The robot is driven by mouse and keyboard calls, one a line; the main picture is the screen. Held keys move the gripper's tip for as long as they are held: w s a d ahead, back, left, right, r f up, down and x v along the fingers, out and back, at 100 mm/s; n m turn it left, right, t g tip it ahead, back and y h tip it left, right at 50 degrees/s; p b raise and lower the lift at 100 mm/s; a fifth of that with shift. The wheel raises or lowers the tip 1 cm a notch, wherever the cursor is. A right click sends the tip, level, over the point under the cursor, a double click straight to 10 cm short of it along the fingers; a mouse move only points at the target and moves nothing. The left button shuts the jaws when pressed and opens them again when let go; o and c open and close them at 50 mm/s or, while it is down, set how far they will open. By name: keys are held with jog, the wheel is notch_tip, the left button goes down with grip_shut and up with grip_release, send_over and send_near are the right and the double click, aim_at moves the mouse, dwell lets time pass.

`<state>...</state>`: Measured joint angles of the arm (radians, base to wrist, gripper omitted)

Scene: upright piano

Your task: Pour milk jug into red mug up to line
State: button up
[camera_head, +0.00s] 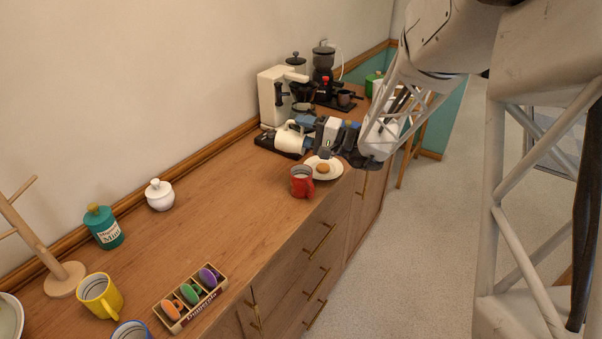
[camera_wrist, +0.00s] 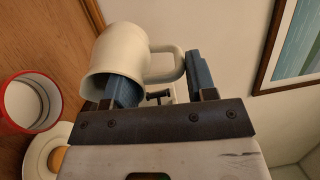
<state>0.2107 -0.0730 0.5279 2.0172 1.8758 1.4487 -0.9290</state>
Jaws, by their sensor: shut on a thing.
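The cream milk jug (camera_head: 289,139) is held by my gripper (camera_head: 309,134) beside the coffee machine. In the wrist view the jug (camera_wrist: 121,50) has its handle between the blue fingers of my gripper (camera_wrist: 163,85). One finger overlaps the jug's body and the other lies outside the handle. The jug looks tilted in the wrist view; I cannot see its contents. The red mug (camera_head: 302,183) stands upright on the counter, nearer the front edge than the jug and apart from it. It also shows in the wrist view (camera_wrist: 57,116), with a pale interior; its fill line cannot be made out.
A white plate (camera_head: 338,170) with a biscuit (camera_head: 323,168) lies right of the mug. A white coffee machine (camera_head: 268,99) and a dark grinder (camera_head: 323,62) stand behind. A white sugar bowl (camera_head: 160,195), yellow mug (camera_head: 99,296) and capsule tray (camera_head: 213,297) are left. The mid-counter is clear.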

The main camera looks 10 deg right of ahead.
aim_at(280, 130)
jog(key=shift+w+a+g+h, duration=0.45)
jog(key=shift+a+g+h, duration=0.3)
jog(key=shift+h, duration=0.35)
jog(key=shift+w+a+f+g+h, duration=0.25)
jog(key=shift+a+g+h, duration=0.2)
jog(key=shift+h, duration=0.55)
jog(key=shift+w+a+f+g+h, duration=0.4)
jog(key=shift+a+g+h, duration=0.2)
jog(key=shift+h, duration=0.4)
jog(key=shift+w+a+f+g+h, duration=0.25)
jog(key=shift+a+f+g+h, duration=0.3)
jog(key=shift+h, duration=0.45)
jog(key=shift+w+a+r+g+h, duration=0.3)
jog(key=shift+a+g+h, duration=0.25)
jog(key=shift+h, duration=0.25)
jog(key=w+a+f+g+h, duration=0.3)
jog(key=a+f+h, duration=0.3)
jog(key=shift+w+a+g, duration=0.3)
jog(key=shift+w, duration=0.1)
jog(key=shift+f+h, duration=0.1)
jog(key=shift+h, duration=0.2)
